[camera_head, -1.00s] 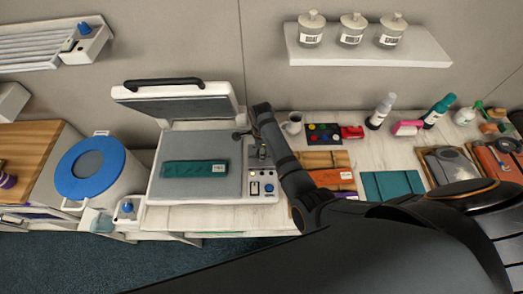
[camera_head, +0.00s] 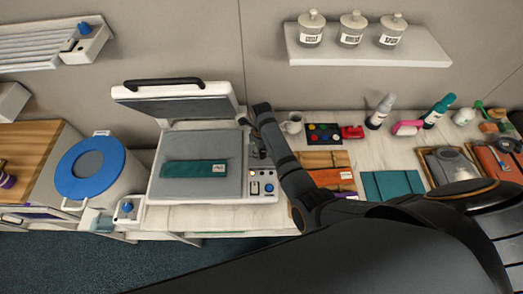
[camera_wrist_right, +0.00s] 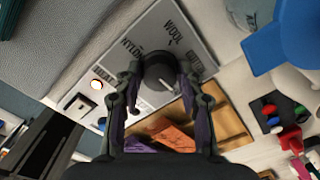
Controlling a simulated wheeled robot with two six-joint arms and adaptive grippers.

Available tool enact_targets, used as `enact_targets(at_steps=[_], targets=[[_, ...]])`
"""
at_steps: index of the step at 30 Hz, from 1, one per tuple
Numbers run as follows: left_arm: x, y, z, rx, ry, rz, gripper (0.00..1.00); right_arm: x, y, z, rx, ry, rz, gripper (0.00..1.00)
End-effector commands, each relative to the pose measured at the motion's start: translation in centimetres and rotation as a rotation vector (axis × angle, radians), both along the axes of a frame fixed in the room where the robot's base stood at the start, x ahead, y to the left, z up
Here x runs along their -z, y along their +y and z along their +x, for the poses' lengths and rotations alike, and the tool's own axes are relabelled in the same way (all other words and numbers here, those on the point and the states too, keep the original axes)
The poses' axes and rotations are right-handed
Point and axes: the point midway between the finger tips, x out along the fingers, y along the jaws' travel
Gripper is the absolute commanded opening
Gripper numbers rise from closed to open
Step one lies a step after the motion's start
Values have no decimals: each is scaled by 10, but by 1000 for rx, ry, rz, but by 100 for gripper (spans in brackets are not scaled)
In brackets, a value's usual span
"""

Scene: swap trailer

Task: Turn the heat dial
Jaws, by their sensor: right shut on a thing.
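The heat dial (camera_wrist_right: 158,70) is a round dark knob on a light panel, with a short pale mark pointing toward the lower right in the right wrist view. Printed words, including WOOL and NYLON, surround it. My right gripper (camera_wrist_right: 160,78) is shut on the dial, one finger on each side; it also shows in the head view (camera_head: 256,143), where it hides the dial. The dial belongs to the open white heat press (camera_head: 205,194), whose lid (camera_head: 180,104) is raised. A teal cloth (camera_head: 190,169) lies on its grey bed. My left gripper is out of view.
On the press's panel, a small orange light (camera_head: 253,173) and a blue knob (camera_head: 269,188) sit in front of my right gripper. A mug (camera_head: 293,124) and a tray of coloured pots (camera_head: 323,133) stand close on the right. A blue-lidded pot (camera_head: 72,183) stands left.

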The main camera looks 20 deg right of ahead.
Motion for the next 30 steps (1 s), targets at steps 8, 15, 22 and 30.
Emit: enact_targets(at_steps=[8,15,22,30], targets=[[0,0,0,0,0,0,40,-1,0,1,70,-3,2,7],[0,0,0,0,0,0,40,-1,0,1,84,-3,1,7],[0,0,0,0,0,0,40,-1,0,1,83,-3,1,7],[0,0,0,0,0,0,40,0,0,1,82,-2,0,62]])
